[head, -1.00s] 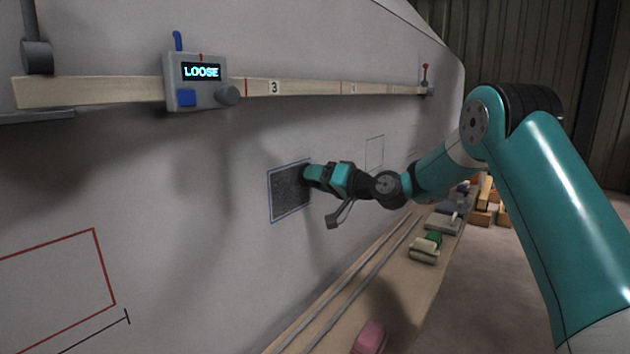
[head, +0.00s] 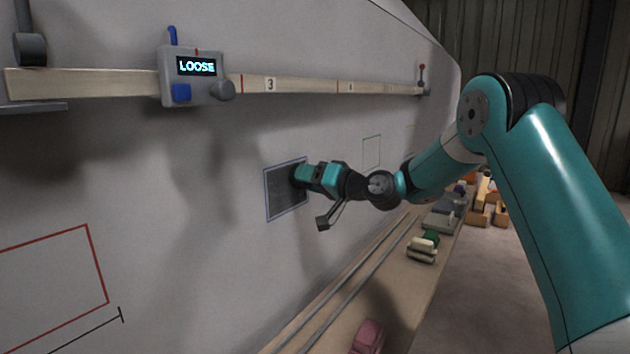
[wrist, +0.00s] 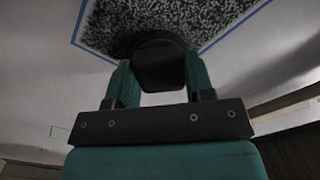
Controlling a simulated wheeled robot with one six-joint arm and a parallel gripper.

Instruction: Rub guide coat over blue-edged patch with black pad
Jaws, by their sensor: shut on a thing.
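The blue-edged patch (head: 280,200) is on the grey hull wall, left of my gripper. It is filled with dark, speckled guide coat, which also shows in the wrist view (wrist: 110,25). My gripper (head: 303,175) is at the patch's upper right part. In the wrist view its fingers are shut on the black pad (wrist: 158,65). The pad lies over or against the speckled area; whether it presses on the surface I cannot tell for sure. In the head view the pad is mostly hidden by the gripper.
A wooden batten (head: 290,85) crosses the hull above, carrying a grey box (head: 195,78) that reads LOOSE. A red outline (head: 100,262) is at lower left, a green outline (head: 372,152) right of the patch. A bench (head: 385,290) below holds a pink block (head: 368,337) and other items.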

